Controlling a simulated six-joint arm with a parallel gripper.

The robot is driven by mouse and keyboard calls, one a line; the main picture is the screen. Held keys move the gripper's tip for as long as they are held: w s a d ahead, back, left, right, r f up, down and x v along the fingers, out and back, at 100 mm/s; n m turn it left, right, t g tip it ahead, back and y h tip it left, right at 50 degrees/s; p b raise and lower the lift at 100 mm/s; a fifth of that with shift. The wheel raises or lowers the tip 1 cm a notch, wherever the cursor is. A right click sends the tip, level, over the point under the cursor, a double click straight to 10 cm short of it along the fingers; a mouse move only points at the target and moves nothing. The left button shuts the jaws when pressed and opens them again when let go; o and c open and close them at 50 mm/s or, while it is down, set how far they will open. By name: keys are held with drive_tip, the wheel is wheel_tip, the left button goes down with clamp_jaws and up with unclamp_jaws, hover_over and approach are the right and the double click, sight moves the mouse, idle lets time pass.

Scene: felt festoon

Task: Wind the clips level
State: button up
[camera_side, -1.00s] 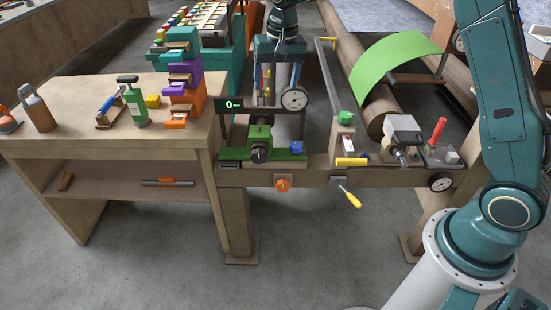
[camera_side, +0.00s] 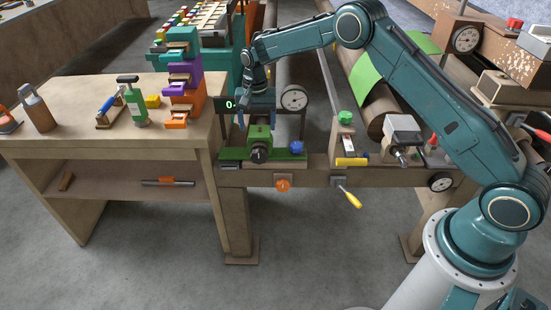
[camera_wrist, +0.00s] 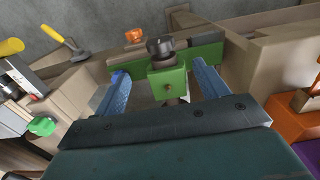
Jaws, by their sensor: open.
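My gripper (camera_side: 257,118) is open, with its blue fingers pointing down over the green block (camera_side: 259,136) on the front rail. The wrist view shows the open gripper (camera_wrist: 158,72) with the green block (camera_wrist: 168,82) between its fingers, with gaps on both sides. A black knob (camera_side: 258,155) sits on the block's front; it also shows in the wrist view (camera_wrist: 160,47). A round dial gauge (camera_side: 294,97) stands behind to the right, and a dark display (camera_side: 228,104) to the left is partly covered. I cannot make out the clips; my arm covers that area.
A blue knob (camera_side: 297,147) is right of the block. An orange knob (camera_side: 282,184) and a yellow-handled tool (camera_side: 350,199) are on the rail's front. A post with a green knob (camera_side: 345,117) and a grey motor (camera_side: 404,128) stand further right. A wooden bench (camera_side: 80,135) is at left.

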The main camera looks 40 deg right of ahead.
sight(261, 151)
wheel_tip(261, 151, down, 14)
drive_tip(key=shift+r, duration=0.1)
idle(0.8)
drive_tip(key=shift+c, duration=0.4)
drive_tip(key=c, duration=0.9)
drive_tip(key=shift+d, duration=0.1)
drive_tip(key=shift+s+t+y, duration=0.1)
drive_tip(key=shift+t+y, duration=1)
